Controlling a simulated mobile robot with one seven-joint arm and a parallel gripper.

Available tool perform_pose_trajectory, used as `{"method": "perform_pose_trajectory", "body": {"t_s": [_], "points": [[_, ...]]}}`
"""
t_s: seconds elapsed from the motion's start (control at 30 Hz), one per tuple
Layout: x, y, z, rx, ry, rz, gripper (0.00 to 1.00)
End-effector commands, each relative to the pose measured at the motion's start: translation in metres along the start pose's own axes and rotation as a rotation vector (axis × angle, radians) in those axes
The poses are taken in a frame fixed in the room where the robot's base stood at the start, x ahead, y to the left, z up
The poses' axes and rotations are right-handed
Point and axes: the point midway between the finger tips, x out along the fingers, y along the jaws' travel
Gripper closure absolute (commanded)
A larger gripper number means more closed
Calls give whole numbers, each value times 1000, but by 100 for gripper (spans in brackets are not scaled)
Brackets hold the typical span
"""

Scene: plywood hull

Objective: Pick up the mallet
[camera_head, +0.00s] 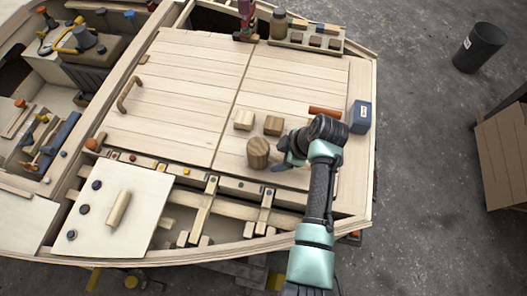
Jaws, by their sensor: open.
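No thing shows clearly as a whole mallet. A dark-banded wooden cylinder (258,152) stands on the plank deck; I cannot tell whether it is part of a mallet. A short orange-brown rod (324,112) lies farther back, beyond my wrist. My gripper (284,158) is low over the deck, just right of the wooden cylinder. It is open; its fingers are small and dark here, and I cannot tell whether they touch anything. My wrist and forearm hide part of the deck to the right.
Two wooden blocks (243,120) (272,125) lie behind the cylinder. A blue box (360,116) stands at the deck's right edge. A rack with jars (305,37) is at the back. A pale panel (145,212) holds another rod at front left. The left deck planks are mostly clear.

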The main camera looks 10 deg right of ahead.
Motion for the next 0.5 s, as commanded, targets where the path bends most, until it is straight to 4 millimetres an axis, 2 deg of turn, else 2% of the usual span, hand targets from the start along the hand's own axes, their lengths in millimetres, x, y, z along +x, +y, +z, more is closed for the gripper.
{"method": "perform_pose_trajectory", "body": {"t_s": [0.13, 0.4, 0.5], "points": [[14, 0, 0, -1, 0, -2, 30], [16, 0, 0, -1, 0, 0, 30], [15, 0, 0, -1, 0, 0, 48]]}}
